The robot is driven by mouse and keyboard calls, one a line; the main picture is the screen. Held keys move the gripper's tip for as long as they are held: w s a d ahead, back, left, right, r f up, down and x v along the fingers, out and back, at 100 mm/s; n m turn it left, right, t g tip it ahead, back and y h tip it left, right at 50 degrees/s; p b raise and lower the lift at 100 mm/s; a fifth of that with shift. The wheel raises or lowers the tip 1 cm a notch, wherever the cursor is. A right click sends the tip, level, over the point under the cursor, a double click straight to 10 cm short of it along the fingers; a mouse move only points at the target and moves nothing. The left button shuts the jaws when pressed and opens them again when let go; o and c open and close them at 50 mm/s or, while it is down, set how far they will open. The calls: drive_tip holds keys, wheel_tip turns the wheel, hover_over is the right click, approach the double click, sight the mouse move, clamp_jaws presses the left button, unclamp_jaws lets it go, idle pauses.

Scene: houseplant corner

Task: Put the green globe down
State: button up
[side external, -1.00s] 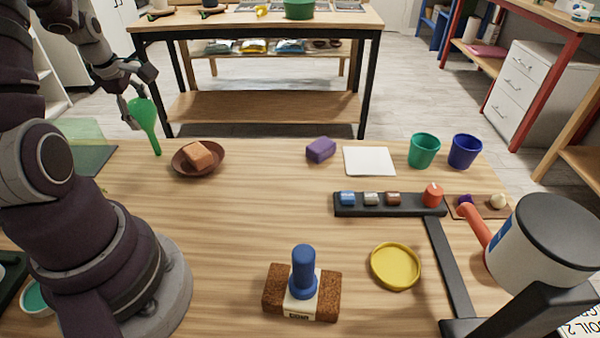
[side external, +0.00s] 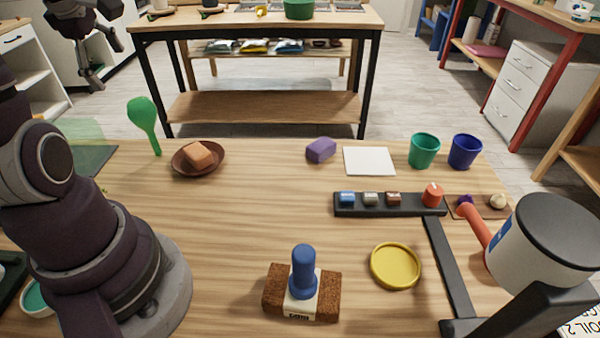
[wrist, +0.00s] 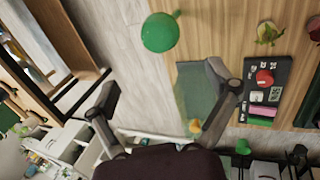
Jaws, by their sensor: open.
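The green globe (side external: 142,113) has a round bulb on top and a thin stem below. It stands upright, slightly tilted, at the table's far left edge, and nothing holds it. In the wrist view the globe (wrist: 160,32) shows as a green ball beyond the fingertips, with its stem to the upper right. My gripper (side external: 93,84) is above and to the left of the globe, apart from it. In the wrist view my gripper (wrist: 162,80) has its fingers spread wide, with nothing between them.
A brown saucer (side external: 216,169) with an orange-brown block (side external: 198,154) sits right of the globe. A dark green mat (side external: 88,160) lies to its left, under a translucent green sheet. The table's front middle holds a cork block with a blue handle (side external: 304,268).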

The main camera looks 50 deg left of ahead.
drive_tip(key=w+d+r+m+t, duration=0.1)
drive_tip(key=w+d+r+m, duration=0.2)
drive_tip(key=w+d+m, duration=0.35)
drive_tip(key=s+d+f+m+t+h, duration=0.1)
drive_tip(key=s+d+m, duration=0.1)
drive_tip(key=d+m, duration=0.7)
drive_tip(key=s+d+f+m+t+h, duration=0.1)
drive_tip(key=d+m, duration=0.9)
drive_tip(key=m, duration=0.1)
drive_tip(key=shift+s+d+h, duration=0.25)
drive_tip(key=shift+s+h, duration=0.05)
drive_tip(key=shift+s, duration=0.1)
drive_tip(key=shift+m, duration=0.25)
